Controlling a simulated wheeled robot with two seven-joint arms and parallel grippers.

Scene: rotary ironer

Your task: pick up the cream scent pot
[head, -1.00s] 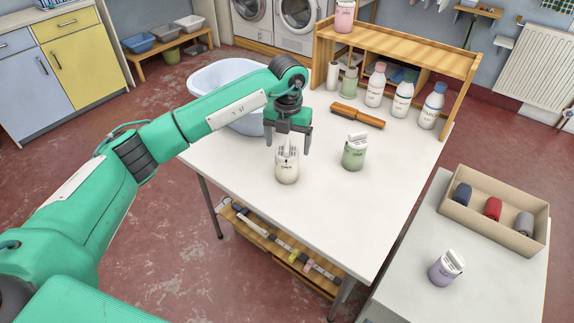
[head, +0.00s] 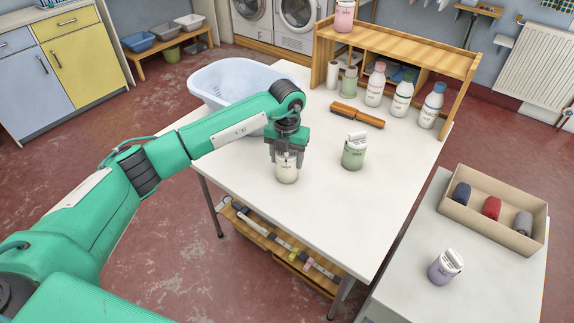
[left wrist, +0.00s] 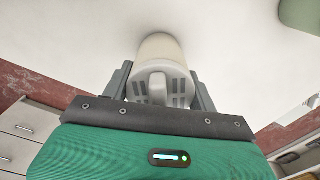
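The cream scent pot (head: 287,174) stands upright on the white table (head: 330,215), near its front left part. My left gripper (head: 287,160) is over it from above, with a finger on each side of the pot's upper part. In the left wrist view, the pot (left wrist: 158,50) sits between the two fingers (left wrist: 160,88), which have closed in against its sides. The pot's base still appears to rest on the table. The gripper hides much of the pot's top in the head view. My right gripper is not in view.
A green pot (head: 354,151) stands to the right of the cream one. A pale blue basin (head: 235,82) is at the back left. A lilac pot (head: 445,267) stands on the side table.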

